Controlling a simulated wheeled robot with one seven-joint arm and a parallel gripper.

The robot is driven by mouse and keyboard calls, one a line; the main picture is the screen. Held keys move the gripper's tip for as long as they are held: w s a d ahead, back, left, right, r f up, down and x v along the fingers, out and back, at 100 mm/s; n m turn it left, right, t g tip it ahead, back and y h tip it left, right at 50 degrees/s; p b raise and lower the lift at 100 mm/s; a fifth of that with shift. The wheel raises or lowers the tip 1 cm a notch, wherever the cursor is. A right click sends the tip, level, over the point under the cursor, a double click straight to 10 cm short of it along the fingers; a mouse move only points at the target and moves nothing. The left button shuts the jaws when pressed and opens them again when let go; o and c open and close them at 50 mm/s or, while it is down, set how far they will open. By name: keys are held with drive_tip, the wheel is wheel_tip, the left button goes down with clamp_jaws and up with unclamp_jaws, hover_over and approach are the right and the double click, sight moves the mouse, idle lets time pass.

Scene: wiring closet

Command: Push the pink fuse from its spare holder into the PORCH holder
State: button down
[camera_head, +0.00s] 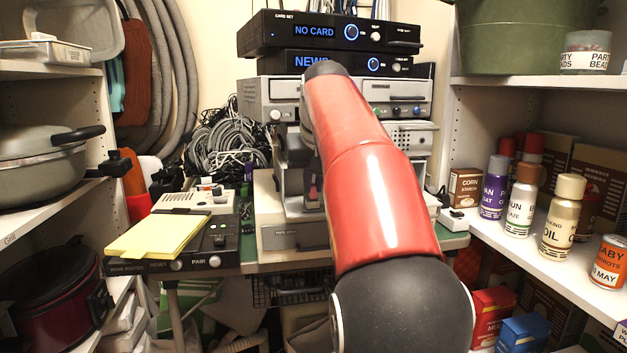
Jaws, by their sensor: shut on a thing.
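My arm fills the middle of the head view and hides most of the work area. Part of my gripper (312,186) shows just left of the arm, low in front of the stacked devices, as narrow dark fingers. It is shut on a small pinkish piece (313,193), which looks like the pink fuse, though little of it shows. I cannot make out the spare holder or the PORCH holder; no such label is readable. Whether the fuse touches a holder cannot be told.
Black set-top boxes (335,33) top the device stack behind. A black box (215,257) with yellow notes (160,235) stands at left beside tangled cables (228,142). Shelves with pots at left and bottles (563,215) at right close in both sides.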

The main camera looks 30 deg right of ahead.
sight(313, 185)
drive_tip(key=shift+f, duration=0.2)
drive_tip(key=c, duration=1.9)
unclamp_jaws()
drive_tip(key=o, duration=0.5)
drive_tip(key=shift+c, duration=0.2)
drive_tip(key=shift+r, duration=0.1)
drive_tip(key=p+v, duration=0.3)
drive_tip(key=v, duration=0.1)
drive_tip(key=shift+s+a+r, duration=0.1)
drive_tip(key=shift+s+r, duration=0.1)
drive_tip(key=shift+r, duration=0.15)
